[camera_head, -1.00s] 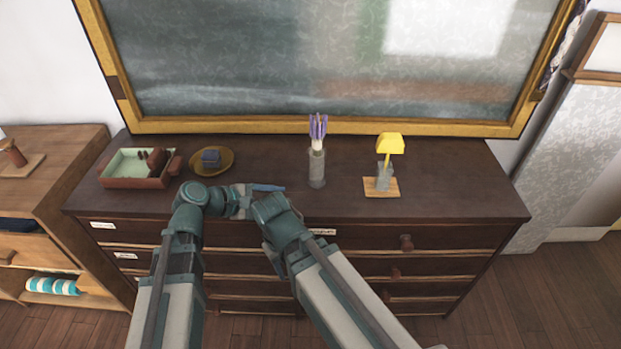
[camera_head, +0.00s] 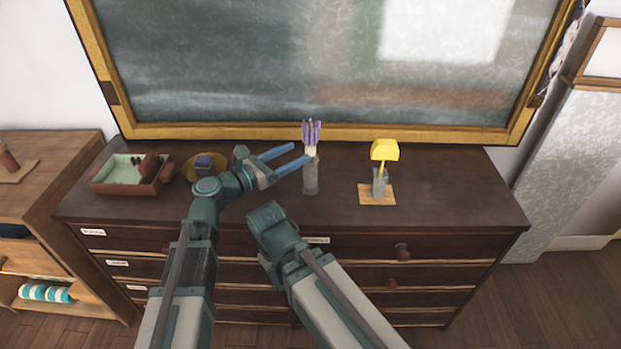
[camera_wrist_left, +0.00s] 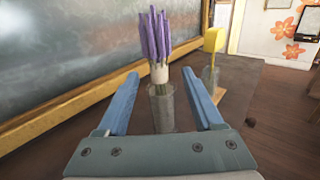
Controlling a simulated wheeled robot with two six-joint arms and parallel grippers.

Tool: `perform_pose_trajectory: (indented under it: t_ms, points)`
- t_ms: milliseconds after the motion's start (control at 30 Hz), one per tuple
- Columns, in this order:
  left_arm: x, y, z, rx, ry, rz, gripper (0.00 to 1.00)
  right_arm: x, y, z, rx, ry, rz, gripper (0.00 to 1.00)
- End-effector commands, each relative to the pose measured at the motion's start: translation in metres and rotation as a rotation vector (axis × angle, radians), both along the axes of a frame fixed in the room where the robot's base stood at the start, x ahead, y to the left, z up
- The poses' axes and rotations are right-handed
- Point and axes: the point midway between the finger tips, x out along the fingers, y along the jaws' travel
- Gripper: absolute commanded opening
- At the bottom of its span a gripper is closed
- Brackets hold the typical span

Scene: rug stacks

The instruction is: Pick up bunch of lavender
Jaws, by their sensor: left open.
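The bunch of lavender (camera_head: 311,134) has purple tops and a pale wrap around its stems. It stands upright in a clear glass vase (camera_head: 310,180) on the dark dresser. My left gripper (camera_head: 299,153) is open, its blue fingers pointing right toward the lavender. In the left wrist view the lavender (camera_wrist_left: 157,45) shows ahead, between the two spread fingers (camera_wrist_left: 159,82), with the glass vase (camera_wrist_left: 161,108) below. I cannot tell whether the fingers reach around it. My right arm shows at the lower middle, but its fingers are hidden.
A yellow item in a glass (camera_head: 384,152) stands on a wooden board (camera_head: 366,195) to the right. A tray (camera_head: 130,188) and a round yellow dish (camera_head: 191,168) are at the left. A large framed mirror (camera_head: 200,131) rises behind. The dresser's right end (camera_head: 460,190) is clear.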

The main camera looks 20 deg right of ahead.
Motion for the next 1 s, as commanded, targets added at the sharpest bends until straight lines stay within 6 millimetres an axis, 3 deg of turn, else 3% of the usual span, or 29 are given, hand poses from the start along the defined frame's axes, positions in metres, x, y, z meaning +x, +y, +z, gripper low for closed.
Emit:
perform_pose_trajectory:
  t_ms: [200,633,1000]
  points:
    - [0.015,-0.03,0.0,0.001,0.0,0.0,0.68,0.0,0.0,0.0,0.0,0.0,0.0,0.5]
    - [0.021,-0.043,0.0,0.002,-0.001,0.0,0.68,0.0,0.0,0.001,0.0,0.0,0.0,0.5]
    - [0.041,-0.083,0.001,0.002,-0.001,-0.001,0.68,0.0,0.0,0.002,0.0,0.0,0.0,0.5]
